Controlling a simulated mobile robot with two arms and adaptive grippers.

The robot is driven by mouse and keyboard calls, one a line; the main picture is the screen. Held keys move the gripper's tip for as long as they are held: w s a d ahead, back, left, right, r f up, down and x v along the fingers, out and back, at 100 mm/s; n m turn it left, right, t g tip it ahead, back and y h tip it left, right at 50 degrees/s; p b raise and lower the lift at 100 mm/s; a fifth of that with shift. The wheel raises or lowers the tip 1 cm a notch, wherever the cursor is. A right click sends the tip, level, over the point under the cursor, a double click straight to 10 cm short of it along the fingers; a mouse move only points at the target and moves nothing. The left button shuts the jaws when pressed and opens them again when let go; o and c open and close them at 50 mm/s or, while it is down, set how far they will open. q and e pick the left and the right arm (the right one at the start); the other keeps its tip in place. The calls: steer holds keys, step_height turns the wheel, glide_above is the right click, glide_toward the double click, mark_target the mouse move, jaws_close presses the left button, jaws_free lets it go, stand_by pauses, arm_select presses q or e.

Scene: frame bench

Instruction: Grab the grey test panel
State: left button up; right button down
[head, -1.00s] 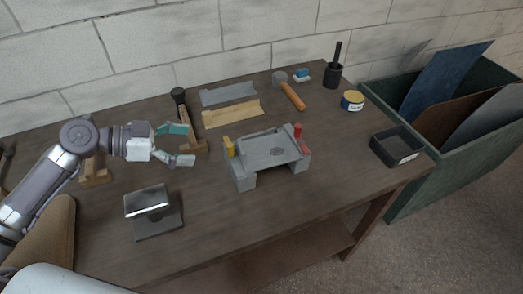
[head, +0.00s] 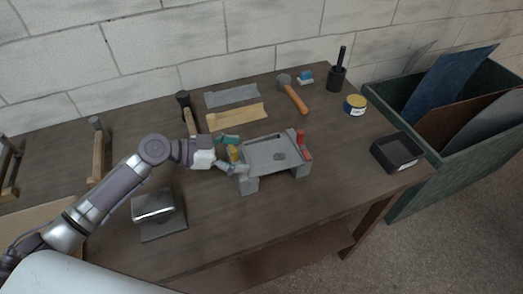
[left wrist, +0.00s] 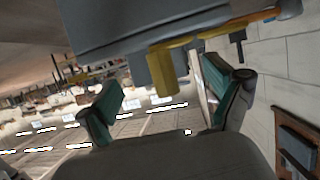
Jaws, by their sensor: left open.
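A grey panel (head: 262,150) with a darker round mark lies flat on a grey block-like stand (head: 248,185) in the middle of the bench. A yellow clamp (head: 233,153) is at its left side and a red clamp (head: 302,139) at its right. My left gripper (head: 239,156) is open at the left end of the stand, its fingers on either side of the yellow clamp. In the left wrist view the yellow clamp (left wrist: 165,70) shows between the spread fingers, below a grey surface (left wrist: 140,25). Contact cannot be told. My right gripper is not in view.
A metal bracket-like piece (head: 158,212) stands front left. Hammers (head: 293,95), grey and tan strips (head: 235,115), a yellow tin (head: 355,104) and a dark tray (head: 398,152) lie around. A green bin (head: 425,165) with sheets stands right. The bench front centre is clear.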

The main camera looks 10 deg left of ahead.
mark_target(267, 157)
arm_select(q)
steer(key=shift+x, duration=1.25)
steer(key=c, duration=1.3)
steer(key=shift+c, duration=0.9)
steer(key=shift+r, duration=0.2)
